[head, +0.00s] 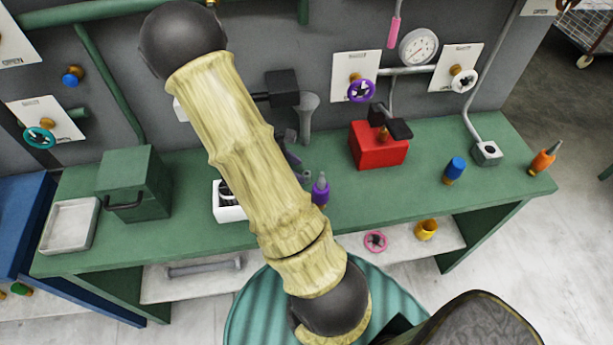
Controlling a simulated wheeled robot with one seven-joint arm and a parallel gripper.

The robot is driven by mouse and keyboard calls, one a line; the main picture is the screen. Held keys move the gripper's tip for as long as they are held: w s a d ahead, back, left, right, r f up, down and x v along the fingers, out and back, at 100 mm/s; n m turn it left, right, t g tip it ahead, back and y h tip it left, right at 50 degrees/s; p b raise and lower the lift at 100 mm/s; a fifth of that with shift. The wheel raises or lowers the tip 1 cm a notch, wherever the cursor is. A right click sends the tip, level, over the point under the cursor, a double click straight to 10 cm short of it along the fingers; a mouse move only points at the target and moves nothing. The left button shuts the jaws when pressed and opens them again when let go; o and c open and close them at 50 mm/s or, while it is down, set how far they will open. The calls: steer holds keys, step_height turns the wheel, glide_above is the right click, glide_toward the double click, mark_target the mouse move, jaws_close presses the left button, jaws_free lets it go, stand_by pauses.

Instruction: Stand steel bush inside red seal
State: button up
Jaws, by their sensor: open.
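I cannot make out a steel bush or a red seal for certain. A white open box (229,213) on the green bench holds dark round parts, and my arm partly covers it. A pink-red ring with dark spokes (375,241) lies on the low shelf; I cannot tell whether it is a seal. My arm crosses the middle of the view and hides part of the bench. I cannot pick out my gripper. A dark grey piece (292,154) shows just right of the arm; what it is stays unclear.
A yellow cup (426,230) stands below.

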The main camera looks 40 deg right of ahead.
mark_target(307, 173)
steer(key=shift+x, duration=2.6)
steer(key=shift+w+d, duration=0.1)
steer(key=shift+w, duration=0.1)
jaws_close()
steer(key=shift+r, duration=0.1)
step_height(307, 173, up, 10)
steer(key=shift+f+p, duration=0.1)
steer(key=shift+p, duration=0.25)
